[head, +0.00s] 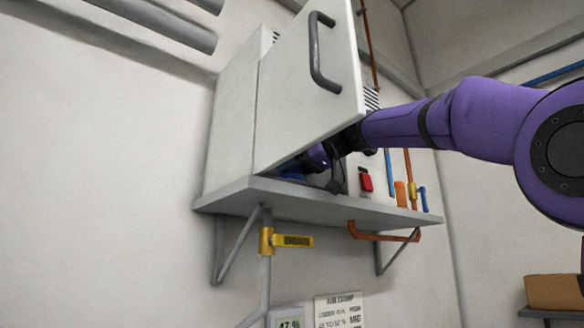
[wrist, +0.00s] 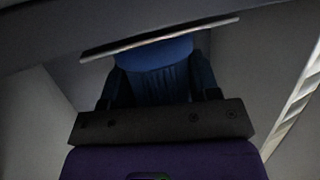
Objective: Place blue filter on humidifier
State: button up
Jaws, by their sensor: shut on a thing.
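The humidifier (head: 232,120) is a white cabinet on a grey wall shelf in the head view, with its door (head: 305,95) swung open. My purple arm reaches in behind the door, so most of my gripper (head: 305,168) is hidden there. The blue filter (head: 292,172) shows as a small blue patch under the door's lower edge. In the wrist view my gripper (wrist: 158,92) is shut on the blue filter (wrist: 160,78), which has a ribbed side and sits between the dark fingers. A thin light edge crosses in front of the filter's top. Whether it touches is unclear.
The grey shelf (head: 330,208) carries the cabinet. A red switch (head: 365,180) and coloured pipes are right of the door. A yellow drain valve (head: 290,241) and an orange handle (head: 385,236) hang below. In the wrist view, walls surround the gripper closely.

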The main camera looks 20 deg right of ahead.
jog(key=shift+f, duration=0.1)
jog(key=o, duration=1)
jog(key=v, duration=1.2)
jog(key=s+f+m+g+h, duration=0.2)
jog(key=s+f, duration=0.4)
jog(key=f, duration=1)
jog(key=s+f+m+g+h, duration=0.2)
jog(key=s+f, duration=0.5)
jog(key=f, duration=0.9)
jog(key=s+f+m+g+h, duration=0.2)
jog(key=s+f+m+h, duration=0.2)
jog(key=f, duration=1.2)
jog(key=s+h, duration=0.1)
jog(key=s, duration=0.2)
jog(key=shift+s+a+f, duration=0.2)
jog(key=shift+a+f, duration=0.05)
